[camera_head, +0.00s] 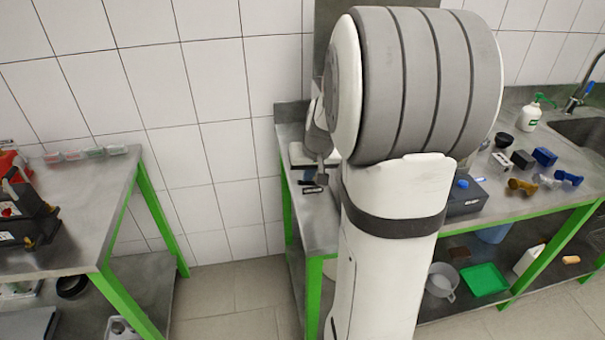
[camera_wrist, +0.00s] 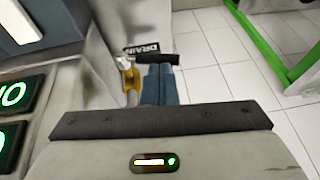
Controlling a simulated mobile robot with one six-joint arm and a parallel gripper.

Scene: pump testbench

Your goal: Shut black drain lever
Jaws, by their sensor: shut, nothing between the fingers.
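The black drain lever (camera_wrist: 156,59) shows in the wrist view at upper centre, lying crosswise from a silver-coloured valve stem on a brass valve body (camera_wrist: 131,80). A label reading DRAIN (camera_wrist: 141,48) is just behind it. My gripper (camera_wrist: 160,70) is shut and empty, its blue fingers side by side. The fingertips are right at the lever's near side in the picture; I cannot tell whether they touch it. In the head view my arm covers much of the bench, and I cannot make out the lever.
A panel with green-lit displays (camera_wrist: 12,110) stands close on the left in the wrist view. Tiled floor lies open to the right, with a green bench frame (camera_wrist: 262,45). In the head view, another bench (camera_head: 75,215) stands left across a floor gap; several small parts lie at right.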

